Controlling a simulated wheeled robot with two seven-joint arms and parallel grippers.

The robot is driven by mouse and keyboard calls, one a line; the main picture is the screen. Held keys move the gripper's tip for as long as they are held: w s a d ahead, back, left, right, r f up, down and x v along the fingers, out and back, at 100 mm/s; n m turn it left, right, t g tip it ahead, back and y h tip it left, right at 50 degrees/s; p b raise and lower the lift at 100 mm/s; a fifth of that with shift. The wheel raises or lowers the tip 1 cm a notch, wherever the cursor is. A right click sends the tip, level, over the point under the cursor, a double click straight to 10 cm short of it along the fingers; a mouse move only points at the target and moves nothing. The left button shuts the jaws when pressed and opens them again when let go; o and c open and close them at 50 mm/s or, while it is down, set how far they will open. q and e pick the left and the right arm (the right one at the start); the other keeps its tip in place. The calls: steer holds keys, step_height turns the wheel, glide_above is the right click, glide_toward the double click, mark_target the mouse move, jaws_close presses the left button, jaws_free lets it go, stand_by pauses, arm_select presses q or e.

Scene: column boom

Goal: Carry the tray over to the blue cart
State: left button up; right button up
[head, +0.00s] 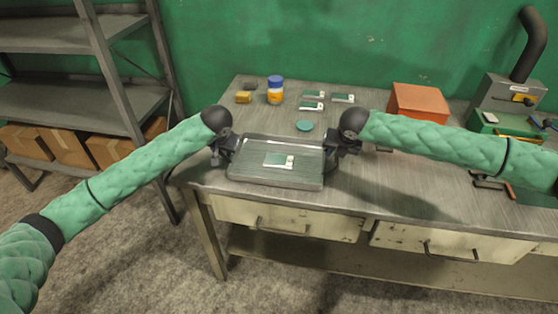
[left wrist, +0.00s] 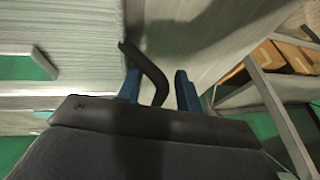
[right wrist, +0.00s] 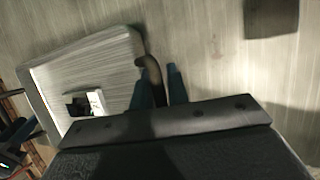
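The grey metal tray (head: 247,173) lies flat near the front edge of the workbench, with a green and white card (head: 278,161) on it. It has a dark handle at each end. My left gripper (head: 226,148) is at the tray's left end. In the left wrist view its blue fingers stand apart around the black handle (left wrist: 150,70), with a gap beside it. My right gripper (head: 338,147) is at the right end. In the right wrist view its fingers are close together on the other handle (right wrist: 154,78). The blue cart is not in view.
On the workbench (head: 400,185) behind the tray are a blue-lidded jar (head: 275,90), a yellow block (head: 243,97), a teal disc (head: 304,126) and several cards. An orange box (head: 418,102) and a grey machine (head: 508,97) stand right. A metal shelf (head: 85,103) stands left.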

arm_select(q)
steer(key=shift+c, duration=0.5)
arm_select(e)
steer(key=shift+c, duration=0.5)
arm_select(q)
steer(key=c, duration=0.3)
arm_select(e)
jaws_close()
arm_select(q)
jaws_close()
steer(key=shift+r, duration=0.25)
arm_select(e)
steer(key=shift+r, duration=0.25)
